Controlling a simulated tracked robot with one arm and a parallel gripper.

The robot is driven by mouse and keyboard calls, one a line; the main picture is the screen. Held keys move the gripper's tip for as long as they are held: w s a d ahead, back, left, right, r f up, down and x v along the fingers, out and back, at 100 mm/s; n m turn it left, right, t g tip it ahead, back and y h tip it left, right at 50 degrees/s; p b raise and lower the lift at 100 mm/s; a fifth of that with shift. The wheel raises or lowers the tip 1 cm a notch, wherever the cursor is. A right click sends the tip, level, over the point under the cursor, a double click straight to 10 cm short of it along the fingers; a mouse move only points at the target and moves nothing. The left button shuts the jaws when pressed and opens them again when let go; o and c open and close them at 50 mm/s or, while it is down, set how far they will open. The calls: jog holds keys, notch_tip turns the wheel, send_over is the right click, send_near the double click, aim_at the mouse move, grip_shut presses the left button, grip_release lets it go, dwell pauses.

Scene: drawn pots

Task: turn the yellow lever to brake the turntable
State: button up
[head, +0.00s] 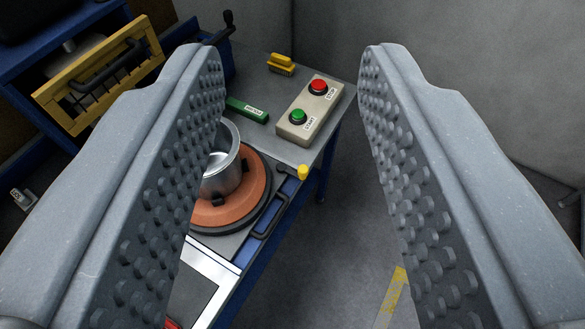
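The yellow lever (303,172) shows as a small yellow knob at the right edge of the workbench, beside the turntable. The turntable (254,196) is an orange-brown disc on a dark round base, partly hidden by my left finger. A metal pot (224,176) stands upright on it, its left part hidden behind that finger. My gripper (290,62) is wide open and empty. Its two grey studded fingers frame the view, and the lever knob appears between them, farther away and apart from both.
A control box with a red button (318,87) and a green button (298,117) sits on the bench beyond the turntable. A green block (247,110) and a yellow brush (282,64) lie nearby. A blue cabinet with a yellow drawer (72,113) stands left. Floor right of the bench is clear.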

aim_at(304, 174)
jog(key=shift+o, duration=1)
jog(key=shift+f, duration=0.15)
jog(key=w+d+f+b, duration=0.3)
jog(key=w+f+b, duration=0.3)
jog(key=f, duration=0.7)
jog(key=w+d+f+b, duration=0.35)
jog(key=w+f, duration=0.45)
jog(key=f, duration=0.5)
jog(key=w+a+f+n+t+y+b, duration=0.2)
jog(key=f+b, duration=0.9)
jog(key=f, duration=1.7)
jog(key=shift+m+t, duration=0.3)
jog(key=shift+m, duration=0.1)
jog(key=w, duration=0.5)
jog(key=w+a+b, duration=0.1)
jog(key=w, duration=0.4)
jog(key=w+b, duration=0.1)
jog(key=w, duration=0.4)
jog(key=shift+a, duration=0.35)
grip_shut()
